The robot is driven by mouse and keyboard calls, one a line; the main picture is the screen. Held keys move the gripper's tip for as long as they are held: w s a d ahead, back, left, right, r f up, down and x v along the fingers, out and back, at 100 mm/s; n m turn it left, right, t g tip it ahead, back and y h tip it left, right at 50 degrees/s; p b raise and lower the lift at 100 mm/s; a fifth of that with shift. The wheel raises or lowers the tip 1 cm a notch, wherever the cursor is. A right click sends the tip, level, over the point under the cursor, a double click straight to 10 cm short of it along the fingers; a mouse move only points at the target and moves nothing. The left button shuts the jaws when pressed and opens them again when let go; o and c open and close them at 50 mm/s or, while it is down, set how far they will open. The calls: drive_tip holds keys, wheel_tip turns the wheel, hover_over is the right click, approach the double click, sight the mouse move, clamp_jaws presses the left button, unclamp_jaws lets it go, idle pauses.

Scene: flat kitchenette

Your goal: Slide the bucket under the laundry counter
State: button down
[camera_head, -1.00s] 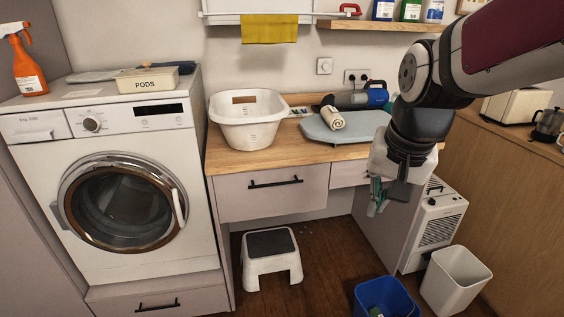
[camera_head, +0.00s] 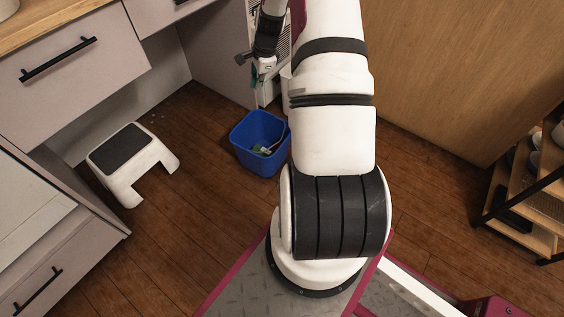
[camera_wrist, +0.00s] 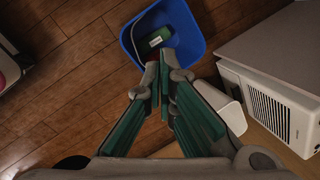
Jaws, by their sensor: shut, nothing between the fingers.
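The blue bucket (camera_head: 248,152) stands upright on the wooden floor, with a green item and something pale inside. It also shows at the top of the wrist view (camera_wrist: 196,38). My gripper (camera_head: 255,82) is shut and empty. It appears beyond and above the bucket in the head view. In the wrist view the closed fingertips (camera_wrist: 163,66) overlap the bucket's near rim; I cannot tell whether they touch it. The laundry counter (camera_head: 50,20), with a drawer front and black handle, is at the upper left, with open floor space beneath it.
A white step stool (camera_head: 157,162) with a dark top stands at the counter's front edge. A white bin (camera_wrist: 229,107) and a vented white appliance (camera_wrist: 272,105) are close to my gripper. A shelf rack (camera_head: 510,205) is at the right. The floor between stool and bucket is clear.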

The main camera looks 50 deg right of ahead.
drive_tip(key=s+d+f+m+b, duration=0.3)
drive_tip(key=s+f+m, duration=0.1)
drive_tip(key=f, duration=0.9)
drive_tip(key=s+d+f+m+b, duration=0.25)
drive_tip(key=s+f+m, duration=0.2)
drive_tip(key=f, duration=0.85)
drive_tip(key=s+d+f+m+b, duration=0.2)
drive_tip(key=s+f+m+b, duration=0.25)
drive_tip(key=f, duration=0.95)
drive_tip(key=w+f+b, duration=0.5)
drive_tip(key=w+f, duration=0.1)
drive_tip(key=f, duration=0.2)
drive_tip(key=shift+w+d+f+n, duration=0.15)
drive_tip(key=shift+w+f+n, duration=0.2)
drive_tip(key=shift+w+n, duration=0.05)
